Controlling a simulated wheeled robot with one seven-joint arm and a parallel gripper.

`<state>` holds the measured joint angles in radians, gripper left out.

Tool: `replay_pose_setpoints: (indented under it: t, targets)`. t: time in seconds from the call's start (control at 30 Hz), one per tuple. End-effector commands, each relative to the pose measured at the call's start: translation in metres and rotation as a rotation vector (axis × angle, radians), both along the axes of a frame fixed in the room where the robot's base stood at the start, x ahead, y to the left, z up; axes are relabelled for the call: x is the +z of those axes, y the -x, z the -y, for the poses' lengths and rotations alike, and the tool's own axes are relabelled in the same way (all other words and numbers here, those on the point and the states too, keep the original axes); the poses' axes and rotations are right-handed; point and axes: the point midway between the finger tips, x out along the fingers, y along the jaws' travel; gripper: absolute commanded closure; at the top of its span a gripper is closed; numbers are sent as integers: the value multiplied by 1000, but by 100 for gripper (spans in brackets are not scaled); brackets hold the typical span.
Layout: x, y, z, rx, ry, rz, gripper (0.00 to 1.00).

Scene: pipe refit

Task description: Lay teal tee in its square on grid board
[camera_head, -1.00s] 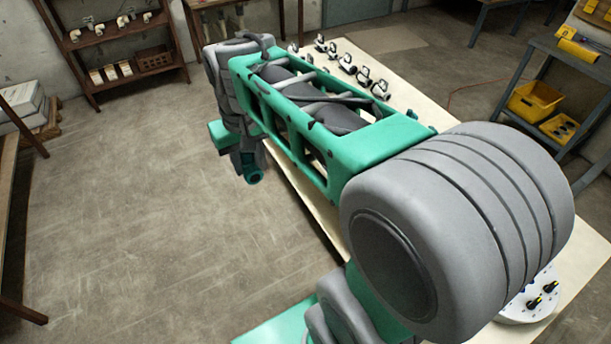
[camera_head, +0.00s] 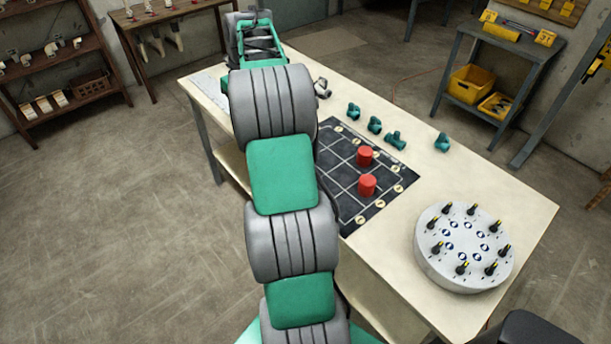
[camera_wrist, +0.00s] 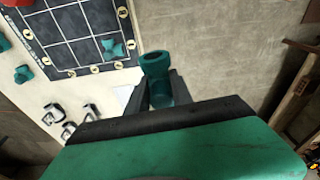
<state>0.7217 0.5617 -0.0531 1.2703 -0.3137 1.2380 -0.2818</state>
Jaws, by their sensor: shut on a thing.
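My gripper (camera_wrist: 160,90) is shut on a teal pipe fitting (camera_wrist: 156,64) with a round open end; its full shape is partly hidden by the fingers, so I cannot tell that it is the tee. It is seen beside the edge of the black grid board (camera_wrist: 75,35), with grey floor behind it. Another teal fitting (camera_wrist: 115,48) lies in a corner square of the board in the wrist view.
Two red cylinders (camera_head: 365,156) (camera_head: 367,185) stand on the board. Several teal fittings (camera_head: 395,140) lie on the cream table (camera_head: 480,180) beyond it. A round white stand (camera_head: 450,275) with black-and-yellow pegs is at the right. Black-and-white pieces (camera_wrist: 52,113) lie near the board.

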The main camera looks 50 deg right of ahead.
Motion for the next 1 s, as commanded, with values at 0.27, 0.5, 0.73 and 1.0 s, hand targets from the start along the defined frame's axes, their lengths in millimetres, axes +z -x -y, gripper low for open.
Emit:
replay_pose_setpoints:
  t: [0.27, 0.5, 0.73, 1.0]
  targets:
    - [-71, 92, 175, -64, 9, -1, 100]
    - [-108, 165, 244, -86, 22, -3, 100]
    - [-122, 169, 238, -83, 23, -2, 100]
    - [-146, 137, 175, -83, 21, -5, 100]
